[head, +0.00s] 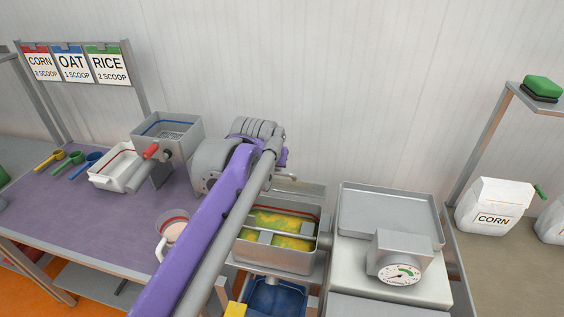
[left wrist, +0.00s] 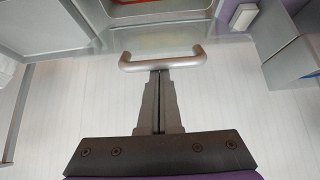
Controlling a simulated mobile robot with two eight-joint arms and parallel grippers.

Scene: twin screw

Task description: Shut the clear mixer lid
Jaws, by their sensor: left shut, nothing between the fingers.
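The mixer (head: 278,262) is a grey metal trough with green-yellow contents and shaft parts inside, right of my left arm in the head view. Its clear lid (head: 300,190) seems to stand raised at the back edge, though it is hard to make out. In the left wrist view a grey bar handle (left wrist: 160,62) spans ahead of my left gripper (left wrist: 160,74). The gripper is shut and empty, its fingertips at or just short of the handle's middle; I cannot tell whether they touch. In the head view my arm hides most of the gripper. My right gripper is not in view.
A scale (head: 393,275) with a dial and a grey tray (head: 390,215) stand right of the mixer. A blue bin (head: 275,297) sits below it. Left, a purple table (head: 100,215) holds scoops, a white container (head: 118,170) and a metal hopper (head: 168,135). A corn bag (head: 492,208) stands far right.

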